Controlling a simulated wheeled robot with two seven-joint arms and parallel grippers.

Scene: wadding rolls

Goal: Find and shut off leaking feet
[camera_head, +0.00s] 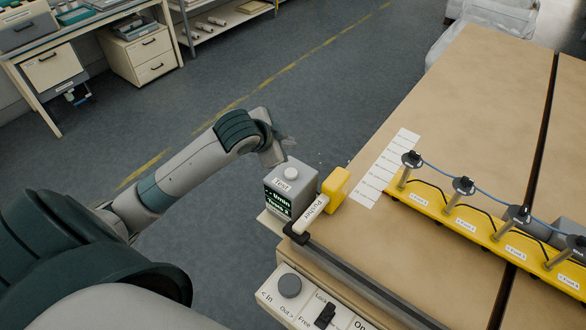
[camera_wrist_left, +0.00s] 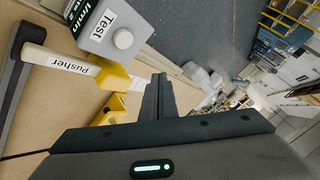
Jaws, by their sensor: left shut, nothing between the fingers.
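A yellow rail (camera_head: 480,232) with several upright grey feet, each with a black top, lies on the right of the brown table. A grey Test box (camera_head: 292,180) with a white button (camera_head: 290,173) and a lit display showing "l/min" stands at the table corner. The box also shows in the left wrist view (camera_wrist_left: 105,25). My left gripper (camera_head: 280,148) is just behind the Test box, apart from its button. In the wrist view its fingers (camera_wrist_left: 159,95) are together and empty. My right gripper is out of view.
A white-handled "Pusher" (camera_head: 312,213) with a yellow block (camera_head: 336,187) sits beside the box. A control panel (camera_head: 310,300) has a round In/Out knob and a Lock/Free lever. A white label strip (camera_head: 388,170) lies on the table (camera_head: 450,110).

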